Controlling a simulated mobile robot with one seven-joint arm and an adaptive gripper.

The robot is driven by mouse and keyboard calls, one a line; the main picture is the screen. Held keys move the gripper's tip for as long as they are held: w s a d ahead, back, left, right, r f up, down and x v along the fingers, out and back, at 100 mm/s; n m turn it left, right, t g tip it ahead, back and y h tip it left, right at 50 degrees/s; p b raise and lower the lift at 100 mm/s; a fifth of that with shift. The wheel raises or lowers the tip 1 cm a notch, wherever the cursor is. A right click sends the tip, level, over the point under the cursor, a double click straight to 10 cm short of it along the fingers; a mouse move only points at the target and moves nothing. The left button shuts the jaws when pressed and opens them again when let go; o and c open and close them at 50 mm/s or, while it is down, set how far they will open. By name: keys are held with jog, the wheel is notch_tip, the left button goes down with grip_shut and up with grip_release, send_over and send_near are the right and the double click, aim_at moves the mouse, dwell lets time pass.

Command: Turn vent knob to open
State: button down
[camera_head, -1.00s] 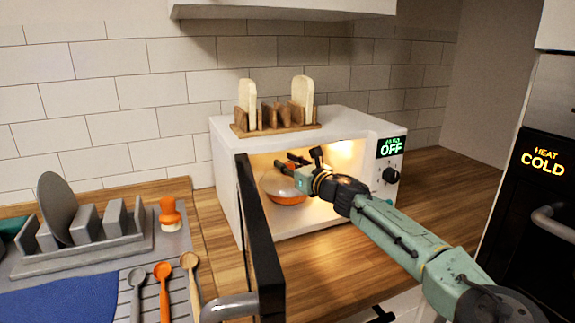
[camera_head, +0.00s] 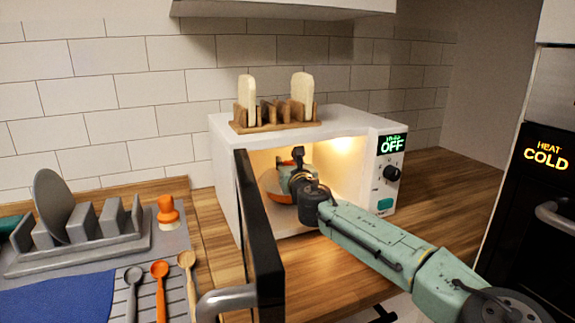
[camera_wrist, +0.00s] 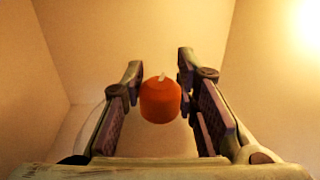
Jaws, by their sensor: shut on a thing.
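The vent knob (camera_wrist: 160,100) is a small orange cylinder with a pale mark on top, seen in the wrist view between my two fingers. It sits on a pale, rounded lid (camera_head: 273,183) inside the lit microwave; the lid is partly hidden by my gripper in the head view. My gripper (camera_wrist: 163,105) reaches in through the open door and is shut on the knob, one finger on each side. In the head view my gripper (camera_head: 297,158) is at the lid, and the knob is hard to make out there.
The black microwave door (camera_head: 259,235) stands open at the left of my arm. The microwave (camera_head: 345,130) has close side walls and carries a wooden toast rack (camera_head: 275,126) on top. A dish rack (camera_head: 85,240) and several spoons lie at the left.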

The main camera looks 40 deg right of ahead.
jog(key=shift+m+g+h+p, duration=0.35)
jog(key=shift+m+g+h, duration=0.7)
jog(key=shift+h, duration=0.55)
jog(key=shift+m+h, duration=0.4)
jog(key=shift+m, duration=0.05)
jog(key=c, duration=1.2)
grip_release()
jog(key=shift+v, duration=3.75)
